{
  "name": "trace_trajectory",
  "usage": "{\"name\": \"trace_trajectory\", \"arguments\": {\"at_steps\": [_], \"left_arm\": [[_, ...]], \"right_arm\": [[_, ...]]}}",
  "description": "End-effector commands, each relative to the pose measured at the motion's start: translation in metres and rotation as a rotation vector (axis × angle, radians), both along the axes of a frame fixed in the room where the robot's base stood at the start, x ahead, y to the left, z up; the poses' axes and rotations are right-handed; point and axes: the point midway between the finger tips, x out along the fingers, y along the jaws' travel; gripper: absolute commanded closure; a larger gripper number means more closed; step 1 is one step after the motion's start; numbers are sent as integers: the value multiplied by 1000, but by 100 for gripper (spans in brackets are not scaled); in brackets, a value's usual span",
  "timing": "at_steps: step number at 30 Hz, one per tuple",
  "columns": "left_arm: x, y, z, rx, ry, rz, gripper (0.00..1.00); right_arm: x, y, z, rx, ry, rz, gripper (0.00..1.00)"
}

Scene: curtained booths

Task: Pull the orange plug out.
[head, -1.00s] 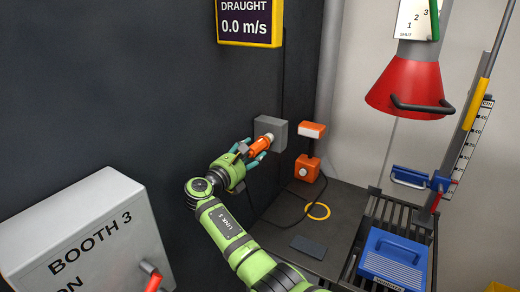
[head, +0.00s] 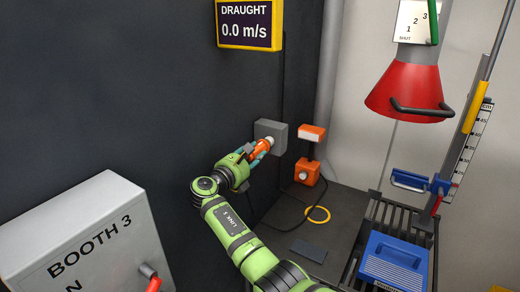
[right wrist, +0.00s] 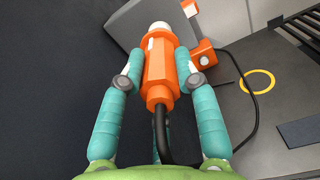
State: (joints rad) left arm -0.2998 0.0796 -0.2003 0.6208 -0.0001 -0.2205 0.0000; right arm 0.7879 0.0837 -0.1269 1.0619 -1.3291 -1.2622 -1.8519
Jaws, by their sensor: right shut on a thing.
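The orange plug (head: 261,148) is at the grey socket box (head: 273,131) on the dark wall. In the right wrist view the orange plug (right wrist: 159,75) points away from me, with a white collar at its far end against the grey box (right wrist: 130,25) and a black cable from its near end. My right gripper (head: 258,151) is shut on the plug, its teal fingers (right wrist: 156,68) on both sides of the body. Whether the white end is still seated in the socket cannot be told. My left gripper is not in view.
An orange lamp-like device (head: 307,170) stands on the dark bench right of the socket, near a yellow ring (head: 318,214). A red hood (head: 409,90) hangs at upper right above a blue case (head: 394,262). The Booth 3 cabinet (head: 85,240) is at lower left.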

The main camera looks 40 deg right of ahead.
Motion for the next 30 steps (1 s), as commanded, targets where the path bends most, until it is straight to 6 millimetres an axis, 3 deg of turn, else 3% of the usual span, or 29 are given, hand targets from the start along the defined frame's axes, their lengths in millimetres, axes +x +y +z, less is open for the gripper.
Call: {"name": "trace_trajectory", "arguments": {"at_steps": [30], "left_arm": [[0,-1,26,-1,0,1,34]], "right_arm": [[-15,38,1,-1,1,1,100]]}}
